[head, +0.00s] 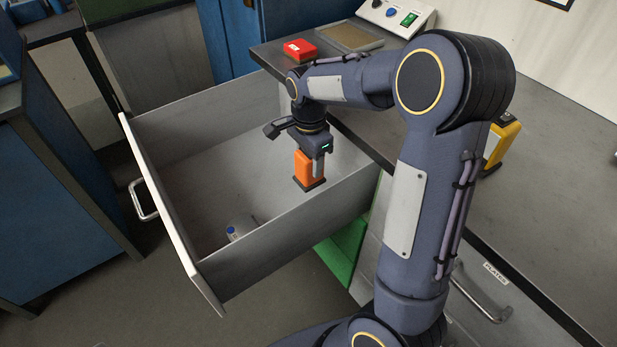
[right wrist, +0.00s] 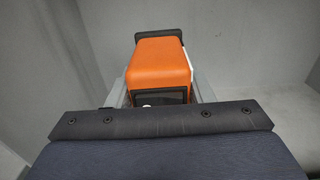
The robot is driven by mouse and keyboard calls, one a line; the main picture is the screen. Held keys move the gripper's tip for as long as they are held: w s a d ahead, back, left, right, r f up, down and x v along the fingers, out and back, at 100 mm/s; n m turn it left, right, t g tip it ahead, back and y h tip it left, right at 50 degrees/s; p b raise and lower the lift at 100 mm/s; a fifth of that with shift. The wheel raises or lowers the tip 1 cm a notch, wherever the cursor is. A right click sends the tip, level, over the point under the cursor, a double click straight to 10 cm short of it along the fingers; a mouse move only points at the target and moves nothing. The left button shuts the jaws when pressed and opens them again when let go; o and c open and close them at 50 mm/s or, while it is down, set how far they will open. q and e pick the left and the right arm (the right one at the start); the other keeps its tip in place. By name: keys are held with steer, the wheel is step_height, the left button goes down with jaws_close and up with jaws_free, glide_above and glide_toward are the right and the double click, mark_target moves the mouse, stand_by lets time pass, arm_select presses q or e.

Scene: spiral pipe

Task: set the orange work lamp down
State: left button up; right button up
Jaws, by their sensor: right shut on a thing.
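The orange work lamp (head: 303,168) is a small orange block with dark ends, upright in the head view. It is within the open grey drawer (head: 180,125), near its right wall. My right gripper (head: 316,160) points down and is shut on the lamp. In the right wrist view the lamp (right wrist: 160,66) sits between the fingers, with its dark end away from the camera. I cannot tell whether its base touches the drawer floor. My left gripper is not in view.
The worktop holds a red box (head: 299,50), a shallow tray (head: 347,36), a control box with a green switch (head: 398,14) and a yellow device (head: 500,143). The drawer's middle is clear.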

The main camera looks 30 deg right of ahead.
mark_target(309, 176)
step_height(309, 176, down, 6)
steer(key=shift+r+b, duration=0.15)
steer(key=shift+b, duration=0.5)
steer(key=o, duration=1.2)
step_height(309, 176, up, 12)
steer(key=p, duration=0.3)
